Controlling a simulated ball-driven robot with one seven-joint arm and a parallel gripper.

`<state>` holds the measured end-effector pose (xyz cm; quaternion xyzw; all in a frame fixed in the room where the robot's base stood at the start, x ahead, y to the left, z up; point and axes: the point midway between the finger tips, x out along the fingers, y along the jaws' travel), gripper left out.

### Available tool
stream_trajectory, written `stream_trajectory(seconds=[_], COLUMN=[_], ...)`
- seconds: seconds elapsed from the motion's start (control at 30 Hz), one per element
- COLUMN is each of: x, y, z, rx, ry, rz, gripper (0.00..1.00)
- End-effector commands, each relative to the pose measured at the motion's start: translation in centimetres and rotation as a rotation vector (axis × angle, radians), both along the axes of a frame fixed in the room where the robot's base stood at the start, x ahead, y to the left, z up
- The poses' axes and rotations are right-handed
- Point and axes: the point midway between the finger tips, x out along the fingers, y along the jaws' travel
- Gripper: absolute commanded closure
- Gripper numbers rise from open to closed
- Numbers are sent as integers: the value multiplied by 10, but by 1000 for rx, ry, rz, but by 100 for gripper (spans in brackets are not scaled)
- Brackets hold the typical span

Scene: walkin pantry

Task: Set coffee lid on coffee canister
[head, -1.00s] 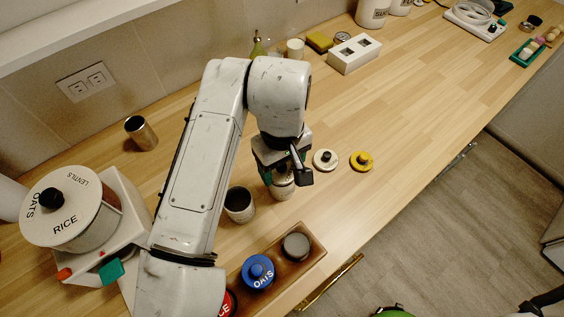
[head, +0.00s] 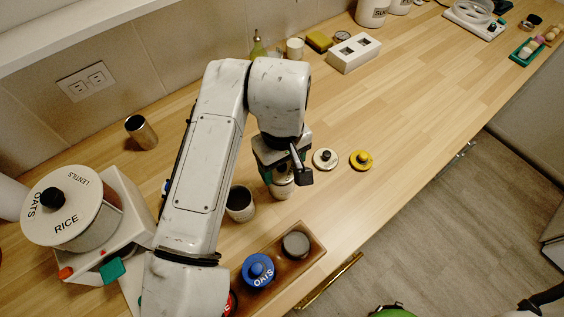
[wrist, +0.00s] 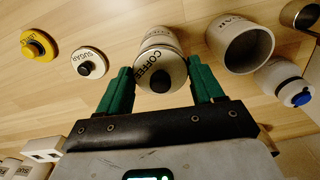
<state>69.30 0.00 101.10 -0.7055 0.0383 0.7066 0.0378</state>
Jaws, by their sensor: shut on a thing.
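My gripper (head: 279,178) is over the coffee canister (head: 283,190) on the counter, with the arm partly covering it. In the wrist view, my gripper's green fingers (wrist: 161,72) are shut on the coffee lid, a pale disc marked COFFEE with a black knob (wrist: 160,80). The coffee canister (wrist: 158,36) shows directly behind the lid, which covers its mouth in this view. They look very close and roughly lined up. I cannot tell whether the lid is seated or slightly above the rim.
An open canister (head: 240,204) stands close to the left. A white lid (head: 325,159) and a yellow lid (head: 361,160) lie to the right. A wooden tray (head: 318,254) with blue and grey lids is in front. A metal cup (head: 141,132) is farther left.

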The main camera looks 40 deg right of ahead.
Motion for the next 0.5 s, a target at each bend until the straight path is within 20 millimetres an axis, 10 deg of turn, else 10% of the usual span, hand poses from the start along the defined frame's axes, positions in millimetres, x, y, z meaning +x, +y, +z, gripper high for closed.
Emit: stream_trajectory(seconds=[0.5], x=[0], y=[0], z=[-6], rx=[0], ry=[0], rz=[1], gripper=[62])
